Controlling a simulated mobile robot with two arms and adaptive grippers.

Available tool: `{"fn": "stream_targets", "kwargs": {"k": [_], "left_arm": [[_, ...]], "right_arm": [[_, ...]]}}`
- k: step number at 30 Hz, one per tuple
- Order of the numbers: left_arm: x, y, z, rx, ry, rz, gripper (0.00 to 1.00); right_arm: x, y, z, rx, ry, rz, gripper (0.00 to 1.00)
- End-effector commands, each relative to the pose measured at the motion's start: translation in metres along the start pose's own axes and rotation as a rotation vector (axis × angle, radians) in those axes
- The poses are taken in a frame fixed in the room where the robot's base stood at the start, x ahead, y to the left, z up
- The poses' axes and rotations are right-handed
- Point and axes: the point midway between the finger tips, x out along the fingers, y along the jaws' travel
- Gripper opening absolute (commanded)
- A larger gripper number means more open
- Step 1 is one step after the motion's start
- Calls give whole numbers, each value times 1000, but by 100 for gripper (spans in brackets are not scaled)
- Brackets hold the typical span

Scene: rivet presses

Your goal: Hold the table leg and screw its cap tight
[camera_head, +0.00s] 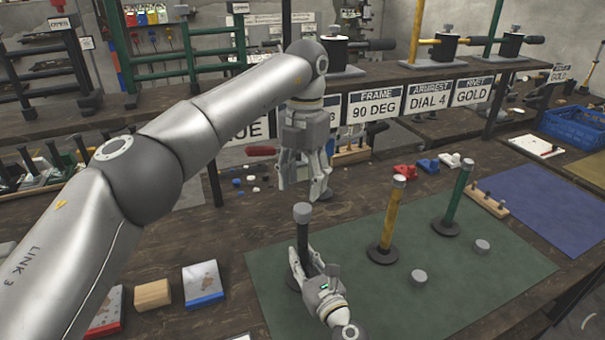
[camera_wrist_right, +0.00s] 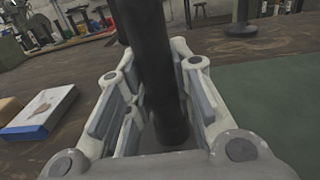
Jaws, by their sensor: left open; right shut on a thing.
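My right gripper (camera_head: 308,268) is shut around the lower part of this leg. In the right wrist view the black leg (camera_wrist_right: 152,65) runs between the fingers of that gripper (camera_wrist_right: 155,112); the cap is out of that picture. My left gripper (camera_head: 303,188) points down, open and empty, just above the cap. It looks apart from the cap. How tightly the cap sits cannot be told.
A yellow leg (camera_head: 391,220) and a green leg (camera_head: 457,200) stand on the green mat (camera_head: 490,285) at right. Grey round pieces (camera_head: 419,277) (camera_head: 482,246) lie near them. Blocks (camera_head: 152,295) lie at left. A sign-bearing shelf (camera_head: 410,78) crosses behind my left gripper.

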Motion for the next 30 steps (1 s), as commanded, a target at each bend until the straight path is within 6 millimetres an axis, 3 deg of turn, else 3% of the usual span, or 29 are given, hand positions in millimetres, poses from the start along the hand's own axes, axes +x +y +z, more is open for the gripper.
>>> {"fn": "stream_targets", "kwargs": {"k": [18,24,30], "left_arm": [[-9,0,-2,-1051,-48,-15,51],[-11,0,-2,-1266,-57,-25,51],[-12,0,-2,-1341,-60,-29,51]], "right_arm": [[0,0,0,0,0,0,0],[0,0,0,0,0,0,0],[0,0,0,0,0,0,0]]}}
